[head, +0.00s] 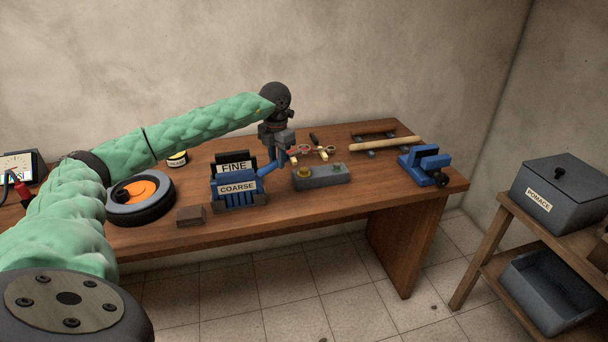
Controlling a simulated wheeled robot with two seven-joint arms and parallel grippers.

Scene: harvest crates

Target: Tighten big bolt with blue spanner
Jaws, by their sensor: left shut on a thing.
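My left gripper (278,150) points down over the workbench and is shut on a blue spanner (268,172). The spanner hangs below the fingers, just left of a grey block and beside the sharpening-stone rack; its lower end is partly hidden and hard to make out. The grey block (322,181) carries a larger yellowish bolt (305,172) at its left and a smaller green bolt (336,168) at its right. The spanner appears apart from the larger bolt. My right gripper is not in view.
Red and yellow tools (325,151) lie behind the block. A blue rack labelled FINE and COARSE (239,187) stands left. A blue vise (425,165) and a wooden rod (385,144) are right. A grinding wheel (140,208) and brown block (191,216) lie left.

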